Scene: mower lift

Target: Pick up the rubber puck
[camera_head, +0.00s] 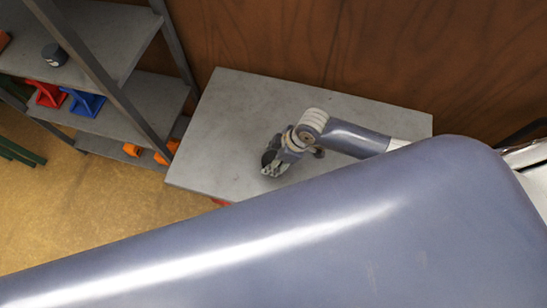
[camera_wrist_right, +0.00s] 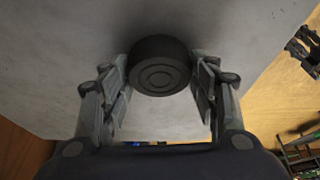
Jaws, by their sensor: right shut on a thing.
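The rubber puck (camera_wrist_right: 160,66) is a black, round disc with ring grooves on its face, seen between my right gripper's fingers in the right wrist view. My right gripper (camera_wrist_right: 160,84) is shut on it, with one finger against each side. In the head view my right gripper (camera_head: 271,170) is over the left part of the grey table (camera_head: 222,118), and the puck (camera_head: 268,157) shows as a small dark patch beside the fingers. I cannot tell whether the puck touches the tabletop.
A grey shelf rack (camera_head: 108,42) stands left of the table, holding a dark round item (camera_head: 54,54), a red piece (camera_head: 47,95) and a blue piece (camera_head: 84,103). My own large arm link covers the lower head view. A wooden wall is behind the table.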

